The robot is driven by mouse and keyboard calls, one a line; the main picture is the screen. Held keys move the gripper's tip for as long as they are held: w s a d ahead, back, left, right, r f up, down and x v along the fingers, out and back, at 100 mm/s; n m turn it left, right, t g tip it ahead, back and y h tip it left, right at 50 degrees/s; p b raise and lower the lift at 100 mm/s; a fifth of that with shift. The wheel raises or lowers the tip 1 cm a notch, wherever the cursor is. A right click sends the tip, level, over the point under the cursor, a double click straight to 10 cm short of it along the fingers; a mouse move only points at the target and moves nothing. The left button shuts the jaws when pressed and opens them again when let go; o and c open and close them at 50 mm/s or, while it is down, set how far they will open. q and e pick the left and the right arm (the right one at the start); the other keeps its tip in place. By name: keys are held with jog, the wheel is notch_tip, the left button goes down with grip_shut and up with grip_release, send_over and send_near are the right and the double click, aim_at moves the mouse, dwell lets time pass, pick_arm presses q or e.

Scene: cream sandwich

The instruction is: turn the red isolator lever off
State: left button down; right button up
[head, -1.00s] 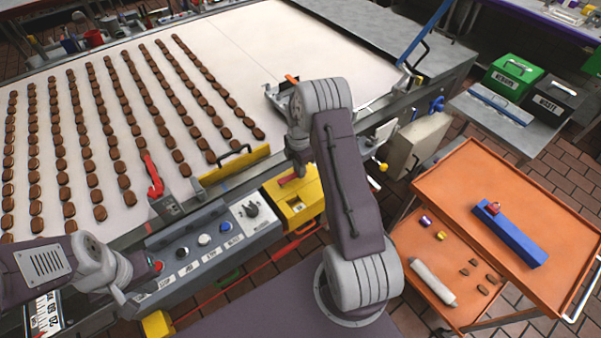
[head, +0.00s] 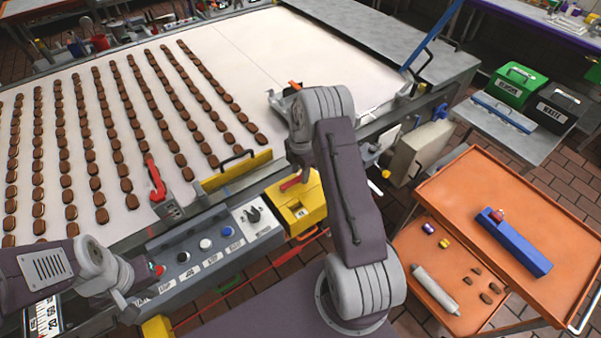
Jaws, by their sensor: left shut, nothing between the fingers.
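The red isolator lever (head: 291,184) sits on the yellow box (head: 308,205) at the front edge of the conveyor, right of the control panel. It is partly covered by my right arm, and I cannot tell its exact setting. My left gripper (head: 128,304) is shut and empty, low at the left end of the control panel, well left of the lever. My right arm rises in front of the box, its wrist close above and right of the lever.
The grey control panel (head: 205,252) has several buttons and a black knob. Rows of brown biscuits lie on the white belt (head: 300,60). An orange trolley (head: 460,195) stands at right.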

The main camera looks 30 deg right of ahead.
aim_at(300, 177)
notch_tip(300, 177, up, 9)
jog(key=b, duration=0.2)
dwell(0.3)
jog(key=shift+a, duration=0.1)
